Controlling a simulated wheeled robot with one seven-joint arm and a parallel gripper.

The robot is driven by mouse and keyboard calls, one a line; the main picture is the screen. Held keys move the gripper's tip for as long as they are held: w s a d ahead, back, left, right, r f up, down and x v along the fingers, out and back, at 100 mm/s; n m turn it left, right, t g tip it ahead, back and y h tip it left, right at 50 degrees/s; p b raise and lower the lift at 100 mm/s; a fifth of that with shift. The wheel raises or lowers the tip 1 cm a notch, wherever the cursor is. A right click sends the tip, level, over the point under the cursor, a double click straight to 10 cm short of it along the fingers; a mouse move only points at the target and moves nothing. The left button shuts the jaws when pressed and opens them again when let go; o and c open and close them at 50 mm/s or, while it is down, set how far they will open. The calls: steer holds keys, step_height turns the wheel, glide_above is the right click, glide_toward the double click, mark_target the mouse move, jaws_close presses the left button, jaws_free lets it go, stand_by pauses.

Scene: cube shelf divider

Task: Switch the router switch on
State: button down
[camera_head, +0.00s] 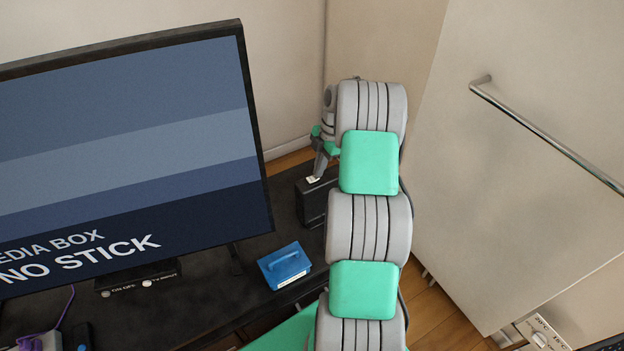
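A black box (311,203) stands on the dark desk to the right of the screen, partly hidden behind my arm. A small white piece, like a switch or label, (313,180) shows on its top; I cannot read its position. I take this box to be the router, but no name on it is readable. My gripper (316,173) points down at the top of the box, with its tip at or just above the white piece. Whether they touch is unclear. Its fingers overlap in this view, so their opening is hidden. No held object is seen.
A large screen (110,150) reads "NO STICK". Below it is a black media box (138,278) with an on/off label. A blue case (284,266) sits on the desk front. A white cabinet with a metal handle (545,135) stands right of my arm.

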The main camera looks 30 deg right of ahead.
steer(key=shift+a+f, duration=0.1)
steer(key=shift+f, duration=0.1)
steer(key=p+v, duration=0.1)
steer(key=v, duration=0.2)
steer(key=a+p+v, duration=0.1)
steer(key=v, duration=0.2)
steer(key=shift+a+r+p, duration=0.15)
steer(key=shift+a+p, duration=0.05)
steer(key=shift+p, duration=0.15)
steer(key=p+v, duration=0.1)
steer(key=v, duration=0.6)
steer(key=shift+r, duration=0.35)
